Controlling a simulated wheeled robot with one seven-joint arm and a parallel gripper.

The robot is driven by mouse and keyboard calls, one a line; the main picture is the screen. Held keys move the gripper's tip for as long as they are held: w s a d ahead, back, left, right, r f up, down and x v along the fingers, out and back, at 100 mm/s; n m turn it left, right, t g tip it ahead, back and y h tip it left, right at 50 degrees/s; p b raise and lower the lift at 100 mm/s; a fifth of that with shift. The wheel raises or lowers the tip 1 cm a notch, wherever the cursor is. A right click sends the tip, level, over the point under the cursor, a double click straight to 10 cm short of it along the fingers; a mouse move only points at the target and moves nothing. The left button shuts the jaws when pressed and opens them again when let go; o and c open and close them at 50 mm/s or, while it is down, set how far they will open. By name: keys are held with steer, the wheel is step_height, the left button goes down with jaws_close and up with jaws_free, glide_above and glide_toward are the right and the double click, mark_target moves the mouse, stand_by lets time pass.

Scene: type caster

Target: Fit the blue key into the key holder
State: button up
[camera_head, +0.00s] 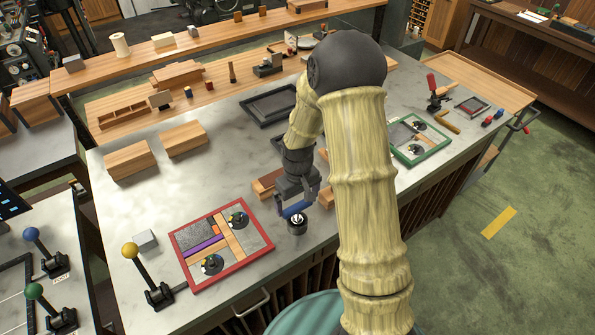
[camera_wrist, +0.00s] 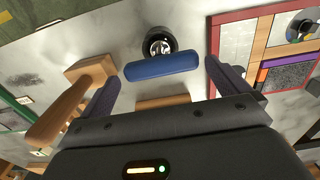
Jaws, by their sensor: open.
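The blue key shows as a blue bar (camera_head: 296,209) under my gripper (camera_head: 299,203). In the wrist view the blue bar (camera_wrist: 160,67) lies crosswise between my two spread fingers (camera_wrist: 160,78), with gaps at both ends. A round black piece with a shiny metal centre, which looks like the key holder (camera_head: 297,226), stands on the grey counter just in front of the bar. In the wrist view this holder (camera_wrist: 158,42) is right beside the bar and partly hidden by it. I cannot tell whether they touch. My gripper is open.
A red-framed puzzle board (camera_head: 177,247) lies left of the holder, with a yellow-knobbed lever (camera_head: 132,251) beyond it. A green-framed board (camera_head: 438,152) lies to the right. Wooden blocks (camera_head: 268,183) lie close beside my gripper. Bare counter lies behind the red board.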

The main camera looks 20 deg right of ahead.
step_height(320, 180, up, 14)
steer(key=b, duration=0.2)
steer(key=shift+f, duration=0.25)
stand_by(0.7)
steer(key=s+f+m+t, duration=0.1)
steer(key=s+m+t, duration=0.1)
steer(key=s, duration=1.2)
steer(key=shift+f+m+t, duration=0.3)
steer(key=shift+m, duration=0.5)
steer(key=shift+s, duration=0.1)
stand_by(0.7)
